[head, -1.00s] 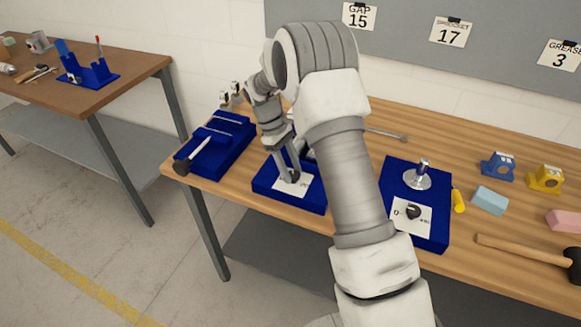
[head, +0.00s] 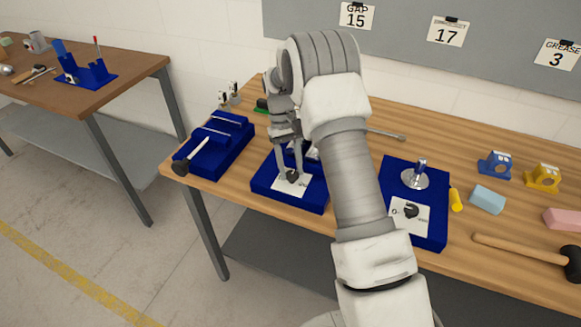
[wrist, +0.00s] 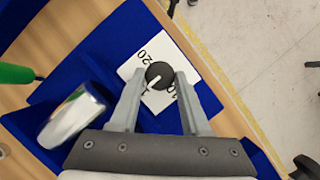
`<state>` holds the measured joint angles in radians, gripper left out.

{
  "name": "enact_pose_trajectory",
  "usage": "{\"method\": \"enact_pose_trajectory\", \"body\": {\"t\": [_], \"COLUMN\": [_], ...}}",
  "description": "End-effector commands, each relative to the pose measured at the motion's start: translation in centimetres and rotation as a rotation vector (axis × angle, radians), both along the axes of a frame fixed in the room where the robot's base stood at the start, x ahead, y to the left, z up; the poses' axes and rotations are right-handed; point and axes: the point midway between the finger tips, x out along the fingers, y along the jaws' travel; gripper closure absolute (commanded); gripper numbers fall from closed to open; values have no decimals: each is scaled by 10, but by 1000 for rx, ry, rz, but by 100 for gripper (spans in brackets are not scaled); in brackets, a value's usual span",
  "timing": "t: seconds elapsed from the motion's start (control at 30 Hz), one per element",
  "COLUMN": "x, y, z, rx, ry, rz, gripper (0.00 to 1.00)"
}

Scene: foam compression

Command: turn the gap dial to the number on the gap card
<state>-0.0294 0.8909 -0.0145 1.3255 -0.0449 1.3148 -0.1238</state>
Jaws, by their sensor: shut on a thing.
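The gap card (head: 357,16) hangs on the grey board and reads GAP 15. A black dial (wrist: 159,75) with a white pointer line sits on a white scale plate (wrist: 137,68) on a blue base (head: 268,185). My gripper (wrist: 158,80) is shut on the dial, with one finger on each side. In the wrist view the pointer aims to the lower left. A 20 shows at the plate's upper left; a partly hidden number shows at lower right. The head view shows my gripper (head: 292,172) at this dial, but its pointer cannot be read there.
A second blue base (head: 427,236) with another black dial (head: 412,211) and a metal post stands to the right. A blue fixture (head: 222,152) stands left. Foam blocks, a mallet (head: 520,249) and other cards lie or hang to the right. A shiny metal cylinder (wrist: 72,118) is near my gripper.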

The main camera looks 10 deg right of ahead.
Motion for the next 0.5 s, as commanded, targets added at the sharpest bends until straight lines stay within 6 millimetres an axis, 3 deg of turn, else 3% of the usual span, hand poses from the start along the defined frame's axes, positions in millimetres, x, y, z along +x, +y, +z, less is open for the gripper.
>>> {"method": "enact_pose_trajectory", "body": {"t": [0.4,0.43,0.5], "x": [1,1,1], "y": [0,0,0], "z": [1,1,1], "rx": [1,1,0], "ry": [-4,-4,-3], "rz": [-5,-5,-5], "gripper": [100,50,37]}}
